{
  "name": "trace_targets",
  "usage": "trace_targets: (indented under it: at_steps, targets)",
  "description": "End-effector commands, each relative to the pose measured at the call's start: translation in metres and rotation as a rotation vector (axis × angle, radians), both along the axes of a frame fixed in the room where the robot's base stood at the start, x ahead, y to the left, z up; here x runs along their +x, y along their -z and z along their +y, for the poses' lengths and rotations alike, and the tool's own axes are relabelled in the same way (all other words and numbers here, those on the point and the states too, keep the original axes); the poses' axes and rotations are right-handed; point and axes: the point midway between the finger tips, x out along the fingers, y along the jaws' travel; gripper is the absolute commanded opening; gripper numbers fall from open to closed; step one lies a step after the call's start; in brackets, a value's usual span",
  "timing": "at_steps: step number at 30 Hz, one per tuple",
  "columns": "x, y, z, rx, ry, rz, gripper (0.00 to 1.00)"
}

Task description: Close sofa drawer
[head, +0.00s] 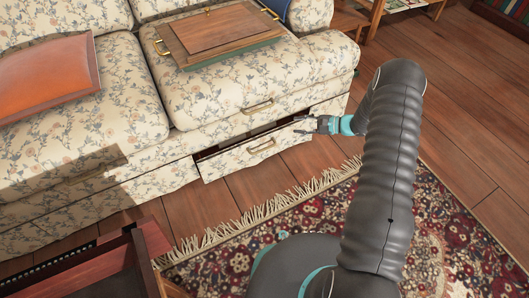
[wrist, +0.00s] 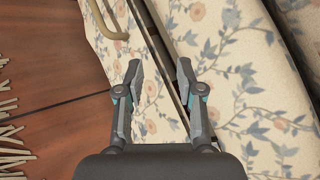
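The floral sofa (head: 280,80) has a lower drawer (head: 240,157) that stands partly open, with a dark gap above its front. A brass handle (head: 262,146) sits on the drawer front. My gripper (head: 300,124) is at the right end of the drawer, near its top edge. In the wrist view the gripper (wrist: 158,75) has its two fingers spread apart over the drawer front (wrist: 150,110), with nothing seen held between them. The drawer handle (wrist: 108,22) is at the upper left there. I cannot tell whether the fingers touch the drawer.
A wooden tray (head: 218,35) and an orange cushion (head: 45,75) lie on the sofa seat. A fringed patterned rug (head: 440,215) covers the floor in front. A dark wooden piece of furniture (head: 115,265) stands at the lower left. Bare wood floor (head: 480,120) is clear at right.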

Motion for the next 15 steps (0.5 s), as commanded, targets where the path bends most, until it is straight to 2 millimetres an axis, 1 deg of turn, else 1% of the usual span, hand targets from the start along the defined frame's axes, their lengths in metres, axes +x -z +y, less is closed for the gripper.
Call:
trace_targets:
  at_steps: [1,3,6,9,11,15]
  targets:
    - [-0.007,0.016,0.006,0.015,-0.120,-0.072,0.37]
    - [-0.019,0.025,0.010,0.039,-0.269,-0.159,0.37]
    - [-0.034,0.035,0.011,0.072,-0.421,-0.244,0.37]
    - [-0.044,0.040,0.009,0.094,-0.506,-0.288,0.37]
    - [-0.046,0.041,0.010,0.102,-0.530,-0.300,0.37]
    - [-0.050,0.043,0.020,0.105,-0.542,-0.304,0.37]
